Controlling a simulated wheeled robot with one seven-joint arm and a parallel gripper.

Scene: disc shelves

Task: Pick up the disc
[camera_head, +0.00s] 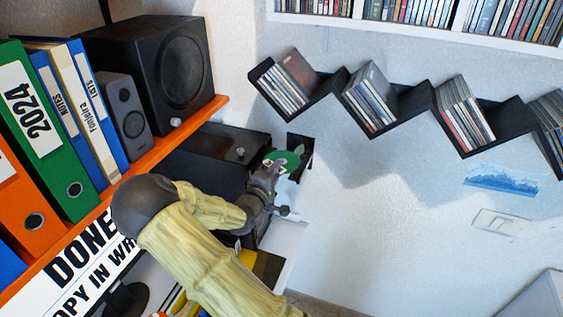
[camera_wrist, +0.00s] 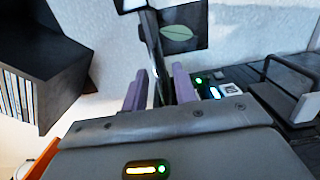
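A green disc (camera_head: 290,160) with a lighter patch shows at the tip of my gripper (camera_head: 274,168) in the head view, partly covered by the gripper. In the wrist view, my gripper (camera_wrist: 158,88) has two purple fingers set apart. A thin, dark, edge-on shape, which looks like the disc (camera_wrist: 154,50), stands between them. A gap seems to show on either side of it, so the fingers look open around it, not pressed on it. The disc's lower part is hidden by the gripper body.
A dark box-like device (camera_head: 215,155) stands just left of the gripper. A black speaker (camera_head: 160,72) and binders (camera_head: 50,115) fill the orange-edged shelf (camera_head: 165,145). A black zigzag wall shelf (camera_head: 415,100) holds cases at upper right.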

